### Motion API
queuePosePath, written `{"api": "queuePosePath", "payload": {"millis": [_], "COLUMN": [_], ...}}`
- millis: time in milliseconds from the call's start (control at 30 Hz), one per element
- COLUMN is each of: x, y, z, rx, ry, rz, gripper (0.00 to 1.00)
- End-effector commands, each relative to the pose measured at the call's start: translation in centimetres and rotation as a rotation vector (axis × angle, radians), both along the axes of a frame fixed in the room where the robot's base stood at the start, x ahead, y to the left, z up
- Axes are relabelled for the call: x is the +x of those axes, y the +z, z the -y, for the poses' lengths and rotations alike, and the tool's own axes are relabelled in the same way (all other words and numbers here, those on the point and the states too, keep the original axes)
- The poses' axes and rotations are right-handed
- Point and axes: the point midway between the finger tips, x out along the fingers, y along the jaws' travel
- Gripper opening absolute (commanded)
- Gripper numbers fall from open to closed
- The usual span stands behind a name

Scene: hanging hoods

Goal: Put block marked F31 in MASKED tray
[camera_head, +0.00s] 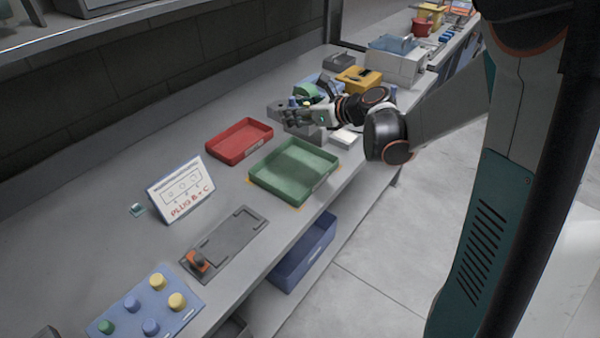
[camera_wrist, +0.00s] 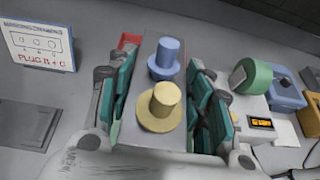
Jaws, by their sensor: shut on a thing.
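My gripper (camera_head: 297,112) is shut on a grey block (camera_head: 277,108) above the bench, beyond the trays. In the wrist view, my gripper's teal-padded fingers (camera_wrist: 155,85) lie on both sides of the grey block (camera_wrist: 138,85). A blue plug (camera_wrist: 167,60) and a yellow plug (camera_wrist: 163,100) stand upright on its top. No F31 mark is readable on it. A red tray (camera_head: 213,151) and a green tray (camera_head: 263,182) lie on the bench, both empty. I cannot read MASKED on either one. A bit of red shows behind the block in the wrist view.
A sign reading PLUG B + C (camera_head: 181,190) stands left of the trays. A grey plate (camera_head: 238,240) and a blue board (camera_head: 150,310) with several plugs are nearer. A green roll (camera_wrist: 250,76) and a yellow box (camera_head: 358,80) stand beyond the trays. A blue bin (camera_head: 305,255) sits below the bench.

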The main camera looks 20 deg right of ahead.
Motion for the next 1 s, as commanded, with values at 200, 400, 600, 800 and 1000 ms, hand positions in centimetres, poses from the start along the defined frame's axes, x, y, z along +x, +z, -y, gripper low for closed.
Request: {"api": "queuePosePath", "payload": {"millis": [200, 400, 600, 800, 1000], "x": [0.7, 0.7, 0.6, 0.6, 0.6], "y": [-1.8, -6.4, -10.9, -14.3, -15.4], "z": [0.2, 0.2, 0.2, 0.2, 0.2], "rx": [0.004, 0.004, 0.004, 0.004, 0.004], "ry": [0.038, 0.037, 0.036, 0.036, 0.036], "rz": [0.01, 0.009, 0.01, 0.01, 0.01], "gripper": [0.0, 0.0, 0.0, 0.0, 0.0]}}
